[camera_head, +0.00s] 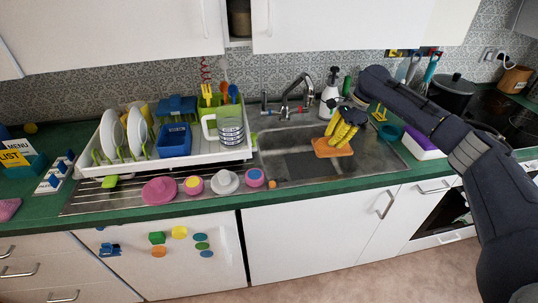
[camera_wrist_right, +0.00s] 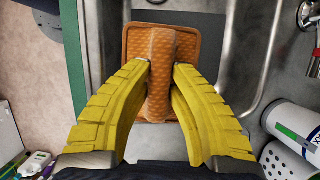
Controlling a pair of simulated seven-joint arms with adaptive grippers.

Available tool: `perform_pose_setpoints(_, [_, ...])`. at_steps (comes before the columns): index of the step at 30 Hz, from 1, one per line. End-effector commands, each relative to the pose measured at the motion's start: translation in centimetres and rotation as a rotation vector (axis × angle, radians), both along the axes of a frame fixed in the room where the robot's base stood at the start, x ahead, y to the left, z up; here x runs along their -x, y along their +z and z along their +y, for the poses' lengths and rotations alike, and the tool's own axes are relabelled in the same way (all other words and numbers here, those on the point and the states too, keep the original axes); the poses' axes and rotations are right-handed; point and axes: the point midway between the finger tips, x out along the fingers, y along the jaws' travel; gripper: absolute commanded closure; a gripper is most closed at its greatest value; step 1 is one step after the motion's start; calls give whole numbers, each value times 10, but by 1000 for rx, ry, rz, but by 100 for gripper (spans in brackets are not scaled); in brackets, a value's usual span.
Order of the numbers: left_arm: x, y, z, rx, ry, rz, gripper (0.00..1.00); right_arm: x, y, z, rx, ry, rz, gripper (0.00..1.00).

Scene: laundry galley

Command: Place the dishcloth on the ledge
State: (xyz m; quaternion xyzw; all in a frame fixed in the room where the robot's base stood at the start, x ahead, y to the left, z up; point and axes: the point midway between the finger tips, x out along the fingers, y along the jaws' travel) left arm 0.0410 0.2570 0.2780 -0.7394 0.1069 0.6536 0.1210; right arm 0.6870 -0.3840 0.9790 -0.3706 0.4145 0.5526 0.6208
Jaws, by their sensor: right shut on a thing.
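The dishcloth (camera_head: 332,150) is an orange, textured cloth in the head view, at the sink (camera_head: 290,136). My right gripper (camera_head: 340,136) comes in from the right with its yellow fingers pointing down onto it. In the right wrist view the dishcloth (camera_wrist_right: 140,42) is a flat square with a raised fold in the middle. The fingertips of the right gripper (camera_wrist_right: 164,68) are shut on this fold. Whether the cloth hangs free or touches the sink is hard to tell. I cannot tell which surface is the ledge. My left gripper is not in view.
A dish rack (camera_head: 180,155) with plates and a mug stands left of the sink. Pink and purple dishes (camera_head: 160,190) lie on the drainboard. A faucet (camera_head: 292,95) and a white soap bottle (camera_head: 329,98) stand behind the sink. A black pot (camera_head: 452,92) stands at the right.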

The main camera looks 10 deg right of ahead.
Motion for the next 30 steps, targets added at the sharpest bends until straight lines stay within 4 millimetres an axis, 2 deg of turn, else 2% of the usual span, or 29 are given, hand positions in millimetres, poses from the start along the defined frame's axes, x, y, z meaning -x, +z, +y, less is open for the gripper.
perform_pose_setpoints(22, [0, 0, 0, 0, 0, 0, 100, -1, 3, 0, 0, 0, -1, 100])
perform_pose_setpoints(26, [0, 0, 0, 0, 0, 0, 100, -8, 21, -8, 0, -11, -4, 100])
perform_pose_setpoints(30, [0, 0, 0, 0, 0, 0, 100, -14, 57, -40, 2, -54, -6, 100])
